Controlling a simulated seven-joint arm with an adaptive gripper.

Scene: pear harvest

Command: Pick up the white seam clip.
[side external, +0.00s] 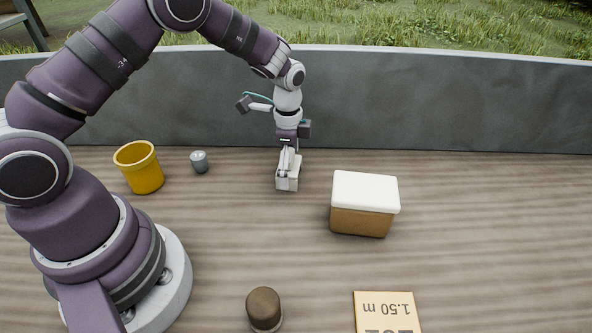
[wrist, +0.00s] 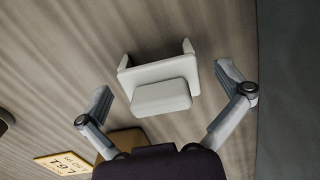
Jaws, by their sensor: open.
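The white seam clip (wrist: 163,82) lies on the striped wooden surface in the wrist view, a pale block with a raised step and two upright prongs. In the side external view the clip (side external: 287,184) sits directly below my gripper (side external: 289,160), whose fingers partly overlap it. In the wrist view my gripper (wrist: 166,84) is open, with one finger to the left of the clip and one to the right. Gaps show between both fingers and the clip in that view. I cannot tell the exact fingertip height.
A brown box with a white lid (side external: 364,190) stands to the right of the clip. A yellow cup (side external: 143,170) and a small grey cylinder (side external: 199,161) stand left. A brown-topped object (side external: 264,308) and a sign (side external: 386,312) are in front. A grey wall (side external: 430,105) runs behind.

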